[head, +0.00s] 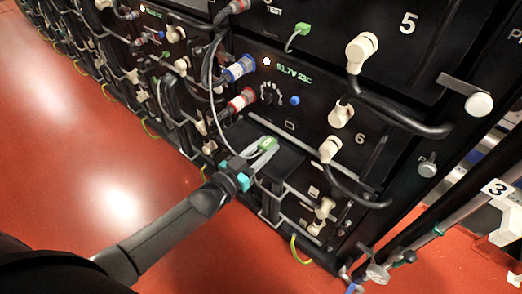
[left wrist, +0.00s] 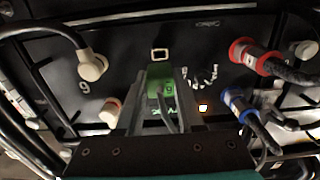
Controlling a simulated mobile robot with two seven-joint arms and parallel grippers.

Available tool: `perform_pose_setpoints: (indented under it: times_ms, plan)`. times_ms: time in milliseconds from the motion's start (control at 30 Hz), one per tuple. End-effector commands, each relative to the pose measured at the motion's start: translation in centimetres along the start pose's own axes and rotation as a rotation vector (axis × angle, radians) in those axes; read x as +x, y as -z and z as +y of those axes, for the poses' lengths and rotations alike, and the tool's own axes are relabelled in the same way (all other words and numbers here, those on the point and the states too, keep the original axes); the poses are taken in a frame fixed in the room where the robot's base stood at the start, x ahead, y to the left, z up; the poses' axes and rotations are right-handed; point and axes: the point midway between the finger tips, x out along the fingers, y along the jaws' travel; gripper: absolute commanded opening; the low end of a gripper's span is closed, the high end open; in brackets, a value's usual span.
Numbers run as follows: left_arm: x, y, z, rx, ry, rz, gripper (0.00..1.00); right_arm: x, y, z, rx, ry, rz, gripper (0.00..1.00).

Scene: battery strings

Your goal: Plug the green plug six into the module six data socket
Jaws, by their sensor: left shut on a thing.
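My left gripper (head: 262,158) is shut on the green plug (head: 267,143) in front of the lower part of module six. The plug also shows between the fingers in the left wrist view (left wrist: 160,92), with a grey cable running back from it. The module six data socket (head: 290,125) is a small pale-rimmed rectangle on the black panel. In the left wrist view the socket (left wrist: 160,55) is just above the plug in the picture, and the plug looks apart from it. My right gripper is not in view.
Red (head: 240,100) and blue (head: 240,68) power connectors with thick cables sit left of the socket. A black handle (head: 360,190) and cream connectors (head: 331,149) are at the right. A black shelf (head: 290,165) juts out below. Another green plug (head: 303,29) is on module five.

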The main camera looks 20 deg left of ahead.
Motion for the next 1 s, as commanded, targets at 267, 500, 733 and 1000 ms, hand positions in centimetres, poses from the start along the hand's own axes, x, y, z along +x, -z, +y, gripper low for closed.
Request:
perform_pose_setpoints:
  times_ms: [267, 500, 733, 1000]
  plan:
    - [2.8, -0.1, 0.1, 0.0, -0.001, 0.001, 0.0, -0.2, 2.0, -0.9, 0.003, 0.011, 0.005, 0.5]
    - [4.2, -0.1, 0.0, 0.0, 0.0, 0.0, 0.0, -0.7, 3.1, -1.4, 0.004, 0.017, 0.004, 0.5]
    - [4.5, 0.0, 0.1, 0.0, 0.0, 0.0, 0.0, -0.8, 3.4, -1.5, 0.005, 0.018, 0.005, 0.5]
    - [4.4, 0.0, 0.0, 0.0, 0.0, 0.0, 0.0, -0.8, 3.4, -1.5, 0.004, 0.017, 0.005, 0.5]
